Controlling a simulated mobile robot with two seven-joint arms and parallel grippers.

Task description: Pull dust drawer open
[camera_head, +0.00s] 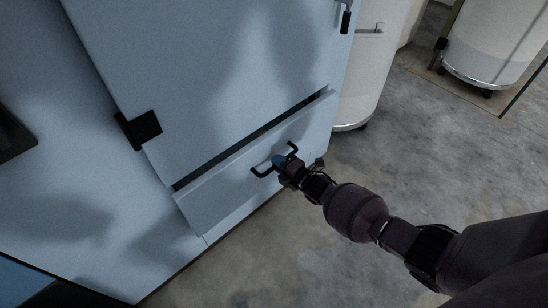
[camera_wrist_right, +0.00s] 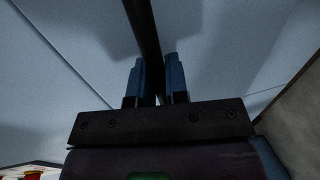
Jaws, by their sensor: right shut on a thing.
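The dust drawer (camera_head: 230,182) is a pale blue front low on the pale blue machine. It stands a little out of the machine, with a dark gap along its top edge. Its black bar handle (camera_head: 263,172) is on the middle of the front. My right gripper (camera_head: 279,161) is at the handle, shut on the bar. In the right wrist view the blue fingers (camera_wrist_right: 156,78) stand on both sides of the dark handle bar (camera_wrist_right: 143,30). The inside of the drawer is hidden. My left gripper is not in view.
Above the drawer is a large blue door panel (camera_head: 200,60) with a black latch (camera_head: 139,128) at its left. White cylindrical cans (camera_head: 362,75) stand at the right and back. The concrete floor (camera_head: 420,150) in front and to the right is clear.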

